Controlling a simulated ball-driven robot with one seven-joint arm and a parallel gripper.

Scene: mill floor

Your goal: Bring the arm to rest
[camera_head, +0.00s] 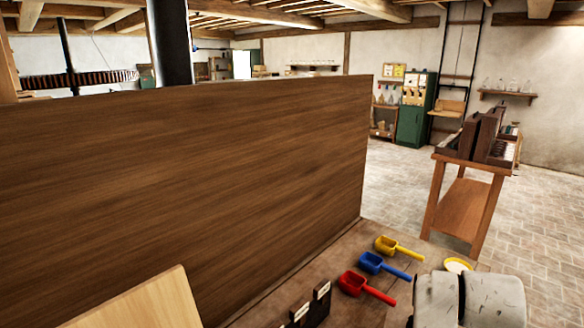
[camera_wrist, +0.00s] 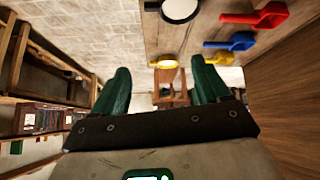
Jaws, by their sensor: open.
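My gripper (camera_wrist: 161,68) shows in the wrist view with its two green fingers spread apart and nothing between them. Part of my pale grey arm shows at the lower right of the head view, over the wooden bench (camera_head: 335,250). The fingers are not visible in the head view.
A tall wooden panel (camera_head: 200,180) stands along the bench's back. Yellow (camera_head: 398,247), blue (camera_head: 383,266) and red (camera_head: 365,287) scoops lie on the bench near a yellow-rimmed disc (camera_head: 458,265). A dark labelled holder (camera_head: 310,308) stands in front. A side table (camera_head: 465,205) holds dark boxes.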

